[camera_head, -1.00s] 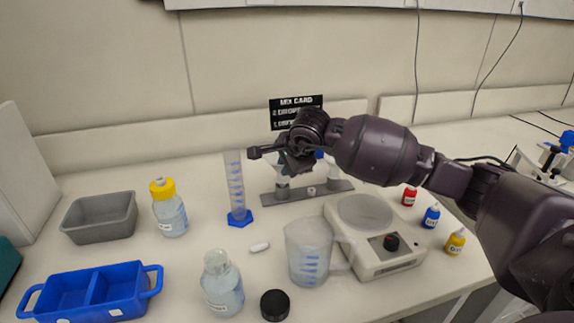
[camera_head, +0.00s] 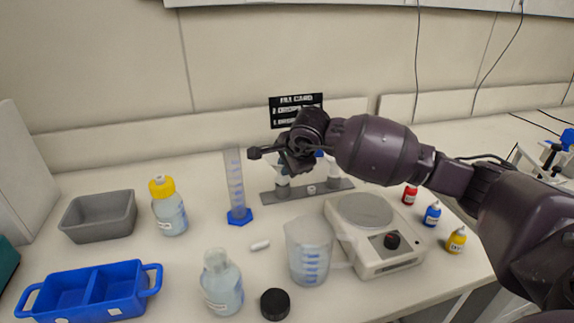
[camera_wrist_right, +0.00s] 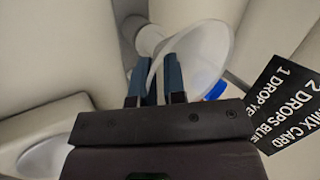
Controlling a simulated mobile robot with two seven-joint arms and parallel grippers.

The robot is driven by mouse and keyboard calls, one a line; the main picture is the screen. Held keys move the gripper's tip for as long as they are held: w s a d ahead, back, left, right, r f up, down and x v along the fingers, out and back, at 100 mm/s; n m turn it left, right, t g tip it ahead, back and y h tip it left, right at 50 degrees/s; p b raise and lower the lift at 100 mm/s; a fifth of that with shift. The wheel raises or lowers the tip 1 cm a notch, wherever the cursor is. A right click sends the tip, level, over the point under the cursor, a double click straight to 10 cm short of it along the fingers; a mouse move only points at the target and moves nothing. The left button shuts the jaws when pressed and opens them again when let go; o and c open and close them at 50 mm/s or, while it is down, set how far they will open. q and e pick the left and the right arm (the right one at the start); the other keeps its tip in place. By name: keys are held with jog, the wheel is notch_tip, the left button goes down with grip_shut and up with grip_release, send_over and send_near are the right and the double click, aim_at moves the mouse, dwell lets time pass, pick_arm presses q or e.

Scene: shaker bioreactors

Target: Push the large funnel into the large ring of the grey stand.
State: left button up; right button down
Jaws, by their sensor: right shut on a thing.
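My right gripper (camera_head: 285,158) is over the grey stand (camera_head: 346,184) and hides much of its upper part, including the large ring, in the head view. In the right wrist view, my right gripper (camera_wrist_right: 161,78) is shut on the rim of the large white funnel (camera_wrist_right: 204,48). The funnel's narrower end points away from the fingers, toward a dark grey piece that may be part of the stand. I cannot tell how deep the funnel sits in the ring. My left gripper is not in view.
A measuring cylinder (camera_head: 236,190) with a blue base stands left of the stand. A beaker (camera_head: 308,250) and a white balance or hotplate (camera_head: 385,256) stand in front. Small red, blue and yellow bottles (camera_head: 455,241) stand at right. A card (camera_head: 296,109) is behind.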

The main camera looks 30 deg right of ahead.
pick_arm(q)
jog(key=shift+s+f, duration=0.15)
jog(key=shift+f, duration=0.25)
pick_arm(e)
jog(key=shift+f, duration=0.5)
dwell(0.3)
jog(key=c, duration=1.1)
grip_release()
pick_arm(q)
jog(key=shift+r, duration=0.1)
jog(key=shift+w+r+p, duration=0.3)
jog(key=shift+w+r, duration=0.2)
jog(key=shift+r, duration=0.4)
pick_arm(e)
jog(key=v, duration=1.1)
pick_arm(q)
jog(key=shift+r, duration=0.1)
pick_arm(e)
jog(key=shift+w, duration=0.1)
